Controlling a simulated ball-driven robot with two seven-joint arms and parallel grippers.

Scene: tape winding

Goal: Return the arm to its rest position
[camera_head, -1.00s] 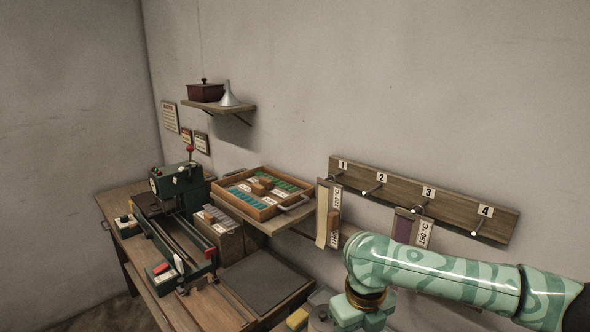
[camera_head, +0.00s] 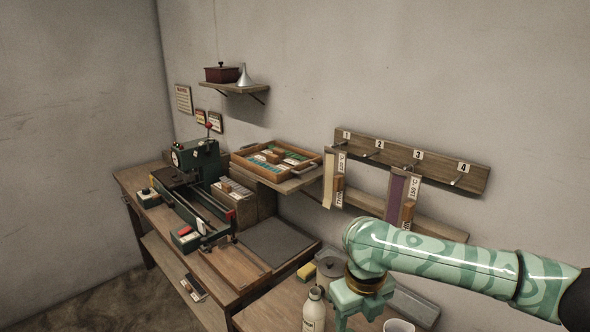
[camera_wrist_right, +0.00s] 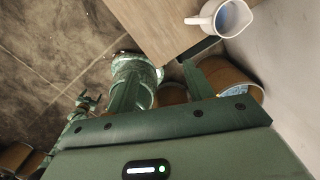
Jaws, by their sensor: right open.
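My right arm (camera_head: 437,259) comes in from the right in the head view, a pale green patterned arm. Its gripper (camera_head: 356,318) hangs down over the near work surface, between a white bottle and a white cup; its lower end is cut off by the frame's edge. In the right wrist view the two fingers of that gripper (camera_wrist_right: 160,70) stand apart, with nothing between them. My left gripper does not show in the head view.
A white bottle (camera_head: 314,310), a white cup (camera_head: 398,326), a yellow sponge (camera_head: 306,271) and a grey tray (camera_head: 414,307) surround the gripper. A numbered hook rail (camera_head: 400,158) holds hanging tape cards at hooks 1 and 3. A green machine (camera_head: 199,163) stands left.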

